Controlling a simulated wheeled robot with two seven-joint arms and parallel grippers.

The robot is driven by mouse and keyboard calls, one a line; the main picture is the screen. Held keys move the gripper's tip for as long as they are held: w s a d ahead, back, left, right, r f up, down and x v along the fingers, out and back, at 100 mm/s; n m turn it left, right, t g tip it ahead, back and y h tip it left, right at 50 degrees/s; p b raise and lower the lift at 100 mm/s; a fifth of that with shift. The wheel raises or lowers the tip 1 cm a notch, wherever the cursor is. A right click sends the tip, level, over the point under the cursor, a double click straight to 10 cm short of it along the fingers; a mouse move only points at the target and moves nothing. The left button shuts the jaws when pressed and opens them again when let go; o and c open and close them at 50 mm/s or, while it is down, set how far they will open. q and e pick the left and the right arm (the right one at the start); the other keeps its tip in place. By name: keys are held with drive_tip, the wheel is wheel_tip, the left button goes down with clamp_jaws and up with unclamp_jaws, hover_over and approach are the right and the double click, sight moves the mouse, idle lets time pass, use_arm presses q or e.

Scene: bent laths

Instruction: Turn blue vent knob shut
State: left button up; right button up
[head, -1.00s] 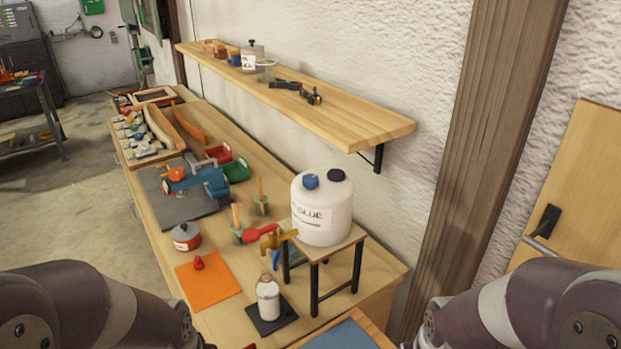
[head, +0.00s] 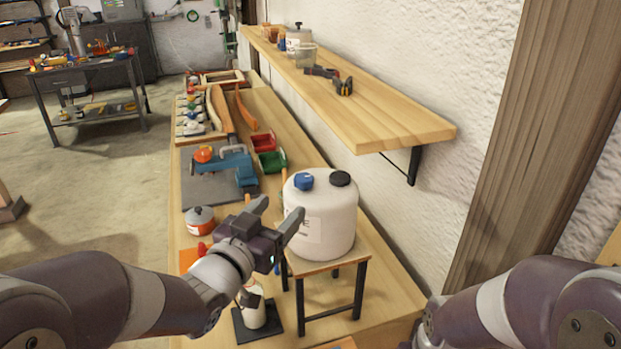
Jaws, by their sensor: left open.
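The blue vent knob (head: 304,181) sits on top of the white glue container (head: 330,222), beside a black cap (head: 341,178). The container stands on a small wooden stand (head: 325,266) with black legs. My left gripper (head: 278,213) is open and empty, in front of the container's left side, lower in the picture than the knob. Its fingers point up and to the right and cover part of the label. Whether a finger touches the container I cannot tell. The container's tap is hidden behind my left gripper. My right arm shows at the lower right; its gripper is out of view.
A white bottle (head: 254,308) stands on a dark pad below my left gripper. A wooden shelf (head: 370,115) overhangs behind the container.

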sight(301, 182)
use_arm(q)
drive_tip(key=p+x, duration=0.3)
drive_tip(key=x, duration=0.7)
drive_tip(key=shift+w+a+r+p, duration=0.15)
drive_tip(key=shift+w+p, duration=0.1)
drive_tip(key=shift+p, duration=0.1)
drive_tip(key=shift+w, duration=0.55)
use_arm(e)
drive_tip(key=r, duration=0.2)
drive_tip(key=a+r, duration=0.1)
drive_tip(key=r, duration=0.1)
drive_tip(key=shift+s+r, duration=0.2)
drive_tip(key=shift+r, duration=0.1)
use_arm(q)
drive_tip(key=shift+w+d, duration=0.1)
drive_tip(key=shift+d, duration=0.1)
use_arm(e)
drive_tip(key=shift+d, duration=0.1)
use_arm(q)
drive_tip(key=shift+c, duration=0.6)
drive_tip(key=c, duration=0.8)
use_arm(e)
drive_tip(key=shift+w, duration=0.1)
